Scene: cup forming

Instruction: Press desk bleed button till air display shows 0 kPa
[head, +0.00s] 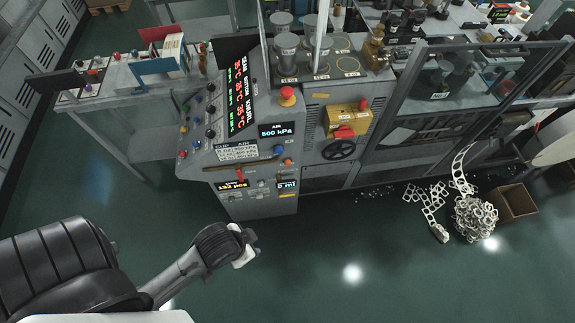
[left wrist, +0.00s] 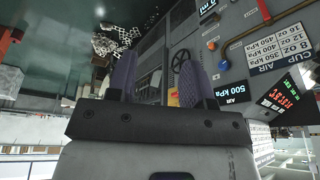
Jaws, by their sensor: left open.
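The air display (head: 277,130) on the grey machine desk (head: 215,165) reads 500 kPa. It also shows turned sideways in the left wrist view (left wrist: 236,93). A blue knob or button (head: 278,150) and an orange one (head: 287,162) sit just below the display. I cannot read which control is the bleed button. My left gripper (head: 246,250) hangs over the floor in front of the desk, apart from the controls. In the left wrist view its two fingers (left wrist: 160,78) are spread with nothing between them. My right gripper is not in view.
A red emergency button (head: 287,96) stands above the display. A red lever (head: 240,175) and a black handwheel (head: 338,150) are close by. A heap of punched scrap (head: 474,218) and a cardboard box (head: 514,203) lie at right. The green floor before the desk is clear.

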